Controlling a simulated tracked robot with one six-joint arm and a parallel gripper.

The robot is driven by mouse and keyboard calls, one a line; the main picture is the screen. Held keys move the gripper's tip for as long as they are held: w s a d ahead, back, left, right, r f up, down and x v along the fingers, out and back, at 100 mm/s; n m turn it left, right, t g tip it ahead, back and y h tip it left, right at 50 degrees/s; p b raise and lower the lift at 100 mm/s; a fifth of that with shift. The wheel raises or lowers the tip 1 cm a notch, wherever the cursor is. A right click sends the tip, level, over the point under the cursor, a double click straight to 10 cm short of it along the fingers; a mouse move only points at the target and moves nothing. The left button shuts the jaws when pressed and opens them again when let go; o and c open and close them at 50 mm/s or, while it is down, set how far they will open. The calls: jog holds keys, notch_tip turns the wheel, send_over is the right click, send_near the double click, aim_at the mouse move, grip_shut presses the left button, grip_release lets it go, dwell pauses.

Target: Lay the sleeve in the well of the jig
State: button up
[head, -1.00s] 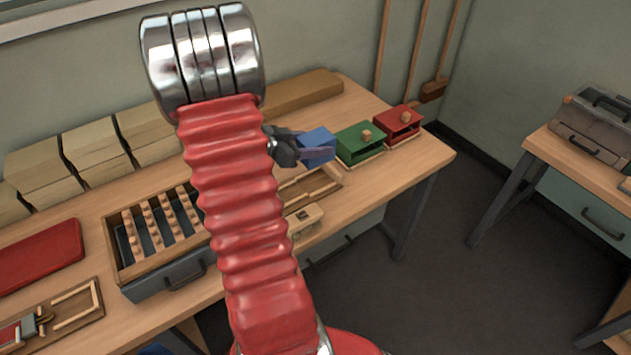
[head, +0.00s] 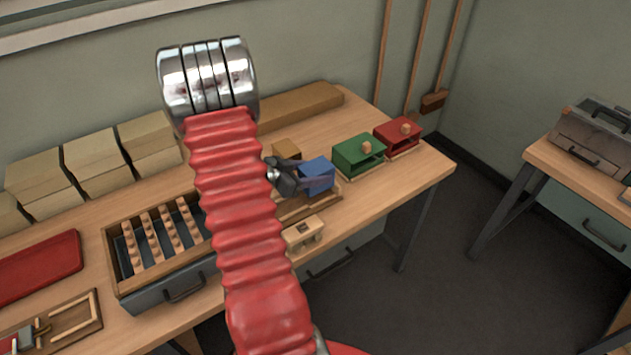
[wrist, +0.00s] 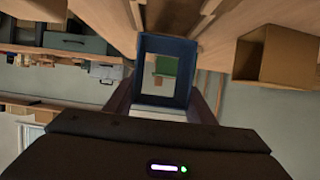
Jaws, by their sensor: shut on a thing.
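The blue sleeve (head: 317,174) is a short, hollow box-shaped tube. My gripper (head: 300,177) is shut on it and holds it over the right part of the bench. In the wrist view the sleeve (wrist: 167,44) sits between the fingers, and I look through its open middle. A low wooden frame, which looks like the jig (head: 292,212), lies on the bench below and beside the sleeve. My arm, gripper and the sleeve hide much of it, so its well is mostly hidden. I cannot tell whether the sleeve touches it.
A brown hollow box (head: 286,148) stands just behind the sleeve. Green (head: 357,153) and red (head: 398,136) boxes with wooden knobs stand to the right. A small wooden block (head: 303,233) is at the front edge. A peg tray (head: 112,262) lies left of my arm.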

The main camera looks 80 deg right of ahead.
jog(key=shift+f, duration=1.75)
jog(key=o, duration=1)
jog(key=shift+f, duration=0.1)
jog(key=shift+v, duration=3.85)
